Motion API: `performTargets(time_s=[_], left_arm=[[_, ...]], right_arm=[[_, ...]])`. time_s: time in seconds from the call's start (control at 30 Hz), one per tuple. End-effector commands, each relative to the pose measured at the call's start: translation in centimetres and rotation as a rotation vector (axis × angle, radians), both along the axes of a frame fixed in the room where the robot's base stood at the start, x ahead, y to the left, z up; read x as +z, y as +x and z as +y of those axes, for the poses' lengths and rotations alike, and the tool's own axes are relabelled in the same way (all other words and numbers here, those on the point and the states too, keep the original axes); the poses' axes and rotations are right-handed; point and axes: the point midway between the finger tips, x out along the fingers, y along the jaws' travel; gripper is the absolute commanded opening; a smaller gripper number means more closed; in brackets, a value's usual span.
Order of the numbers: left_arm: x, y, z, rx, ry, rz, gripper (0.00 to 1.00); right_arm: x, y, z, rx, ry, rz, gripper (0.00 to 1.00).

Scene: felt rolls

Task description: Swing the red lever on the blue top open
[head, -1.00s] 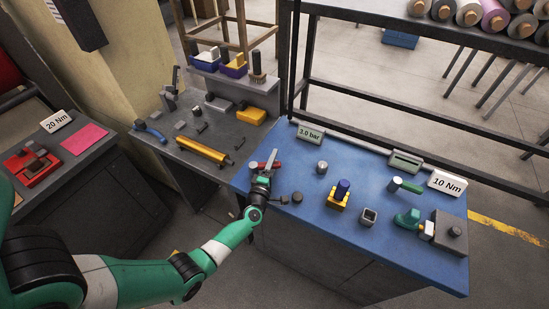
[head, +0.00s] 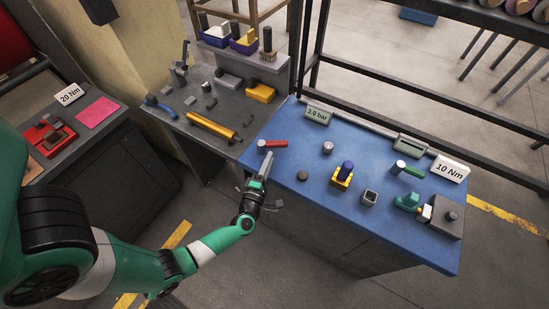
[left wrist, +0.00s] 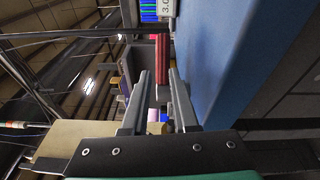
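The red lever (head: 275,143) lies on the blue top (head: 325,205) near its left end, with a grey round end piece at its left. Its bar runs roughly left to right in the head view. My left gripper (head: 267,158) is just in front of the lever, over the near left edge of the blue top. In the left wrist view the red lever (left wrist: 162,58) shows in line with the gap between the two fingers (left wrist: 160,75). The fingers stand apart; I cannot tell whether either touches the lever. My right gripper is not in view.
A dark round knob (head: 302,176), a yellow and blue block (head: 342,176) and a grey square socket (head: 369,197) stand to the right. A green-handled lever (head: 410,171) is farther right. A grey bench with a yellow bar (head: 212,127) adjoins at left.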

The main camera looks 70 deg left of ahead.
Motion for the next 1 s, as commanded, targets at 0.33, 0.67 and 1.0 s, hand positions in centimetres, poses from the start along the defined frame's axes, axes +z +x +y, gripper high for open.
performTargets(time_s=[0.33, 0.67, 1.0], left_arm=[[2.1, -7.0, 2.1, 0.411, -0.376, -0.984, 0.0], [-0.6, -0.3, -10.5, 0.309, -0.738, -1.29, 0.0], [-0.4, 0.5, -10.8, 0.28, -0.758, -1.277, 0.0]], right_arm=[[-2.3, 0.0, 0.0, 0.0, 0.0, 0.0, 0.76], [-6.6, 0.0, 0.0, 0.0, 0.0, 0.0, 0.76], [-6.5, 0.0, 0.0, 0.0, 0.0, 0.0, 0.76]])
